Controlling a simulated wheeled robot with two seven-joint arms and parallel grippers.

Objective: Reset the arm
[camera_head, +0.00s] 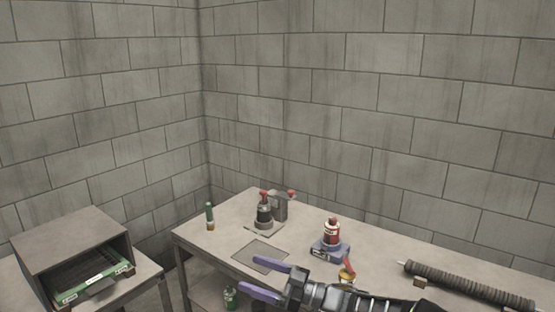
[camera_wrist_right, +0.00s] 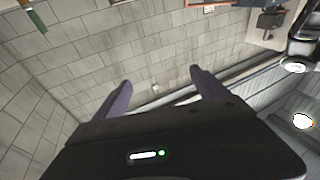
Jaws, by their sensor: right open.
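My right gripper (camera_head: 258,278) reaches in from the lower right in the head view, above the front part of the table. Its two purple fingers are spread apart with nothing between them. In the right wrist view the open fingers (camera_wrist_right: 160,92) show with only wall and other background beyond them. My left gripper is in neither view. A ribbed dark tube (camera_head: 470,284) lies on the table to the right of my right arm.
The table (camera_head: 195,236) bears a dark device with a red top (camera_head: 264,212), a red and white bottle on a blue-grey base (camera_head: 331,235) and a small green bottle (camera_head: 210,216). A box with a green tray (camera_head: 75,232) stands at left. Block walls close off the back.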

